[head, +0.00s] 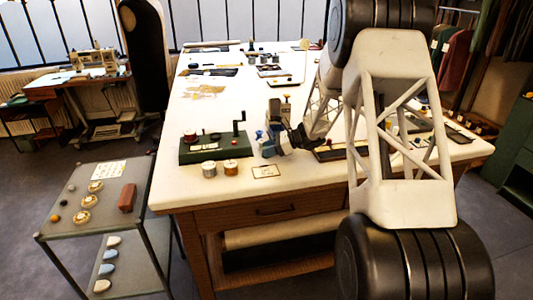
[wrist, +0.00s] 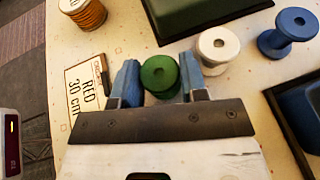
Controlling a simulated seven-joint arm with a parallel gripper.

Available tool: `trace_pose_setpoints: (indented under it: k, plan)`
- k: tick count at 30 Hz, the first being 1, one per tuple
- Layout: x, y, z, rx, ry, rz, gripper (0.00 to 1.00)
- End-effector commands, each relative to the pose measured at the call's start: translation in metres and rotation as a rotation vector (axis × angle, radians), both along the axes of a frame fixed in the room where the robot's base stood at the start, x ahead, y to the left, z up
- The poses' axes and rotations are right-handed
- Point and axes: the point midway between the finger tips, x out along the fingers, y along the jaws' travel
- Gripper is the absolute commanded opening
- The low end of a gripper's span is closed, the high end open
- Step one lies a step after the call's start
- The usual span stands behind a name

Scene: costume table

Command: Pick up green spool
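The green spool (wrist: 160,75) stands between the two blue fingers of my gripper (wrist: 159,80) in the wrist view. One finger is at its left side and one at its right, with no clear gap, so my gripper looks shut on it. The spool's lower part is hidden, and I cannot tell whether it touches the table. In the head view my gripper (head: 270,146) is low over the table, right of the dark green crank device (head: 215,148). The green spool cannot be made out there.
In the wrist view a white spool (wrist: 217,47) stands close to the right finger, with a blue spool (wrist: 289,30) beyond. An orange-thread spool (wrist: 84,12) is at upper left. A dark tray (wrist: 302,105) is at right.

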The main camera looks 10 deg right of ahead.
Motion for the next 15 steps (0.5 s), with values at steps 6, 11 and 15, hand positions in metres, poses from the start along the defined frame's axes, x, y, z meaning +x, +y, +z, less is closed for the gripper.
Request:
trace_pose_setpoints:
  k: [6, 11, 15]
  plan:
    - [0.0000, 0.0000, 0.0000, 0.000, 0.000, 0.000, 0.17]
    - [0.0000, -0.0001, 0.0004, 0.000, 0.000, 0.000, 0.17]
    - [0.0001, 0.0000, 0.0034, 0.000, -0.001, 0.000, 0.17]
